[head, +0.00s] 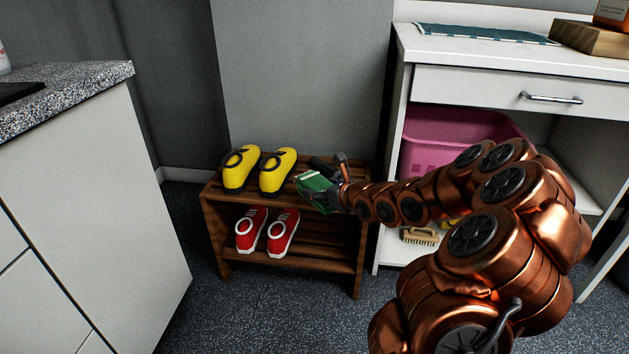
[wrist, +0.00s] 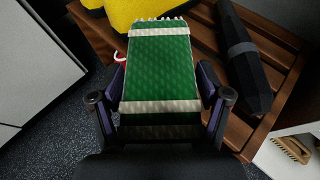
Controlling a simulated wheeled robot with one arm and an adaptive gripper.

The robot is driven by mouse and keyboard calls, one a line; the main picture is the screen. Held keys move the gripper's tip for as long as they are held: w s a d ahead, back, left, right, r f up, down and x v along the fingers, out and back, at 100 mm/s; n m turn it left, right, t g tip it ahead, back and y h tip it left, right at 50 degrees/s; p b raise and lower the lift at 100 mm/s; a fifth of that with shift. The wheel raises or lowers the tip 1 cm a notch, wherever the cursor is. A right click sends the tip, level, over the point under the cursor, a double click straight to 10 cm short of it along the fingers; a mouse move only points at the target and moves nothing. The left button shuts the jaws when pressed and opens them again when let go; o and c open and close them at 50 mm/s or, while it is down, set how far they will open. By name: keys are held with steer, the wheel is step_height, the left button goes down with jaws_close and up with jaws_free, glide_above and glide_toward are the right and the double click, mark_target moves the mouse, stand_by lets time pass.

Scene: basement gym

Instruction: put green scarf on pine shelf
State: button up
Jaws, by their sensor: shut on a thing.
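The green scarf (wrist: 160,70) is a folded green bundle with cream bands and a fringe. My gripper (wrist: 163,92) is shut on it, with one finger at each side. In the head view the scarf (head: 314,190) is at my gripper (head: 326,192), over the right part of the wooden shelf's top. The shelf (head: 290,258) is a low brown slatted rack with two levels, the only wooden shelf in view; its slats (wrist: 205,45) lie under the scarf in the wrist view. I cannot tell whether the scarf touches them.
Yellow shoes (head: 258,171) stand on the shelf's top left, red shoes (head: 267,232) on its lower level. A black elongated object (wrist: 242,62) lies on the top, right of the scarf. A white cabinet with a pink basket (head: 425,150) and brush (head: 420,236) stands right.

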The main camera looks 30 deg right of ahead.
steer(key=w+d, duration=0.1)
steer(key=w, duration=0.2)
steer(key=w+d, duration=0.2)
steer(key=w+d+f, duration=0.1)
steer(key=w+d, duration=0.1)
steer(key=w, duration=0.1)
steer(key=shift+w+p, duration=0.3)
steer(key=shift+p, duration=0.05)
steer(key=shift+w+d+f, duration=0.1)
steer(key=shift+w+d, duration=0.1)
steer(key=shift+w, duration=0.45)
steer(key=shift+f+b, duration=1.15)
steer(key=shift+f, duration=0.55)
steer(key=shift+f, duration=0.15)
steer(key=o, duration=1)
steer(key=shift+c, duration=0.2)
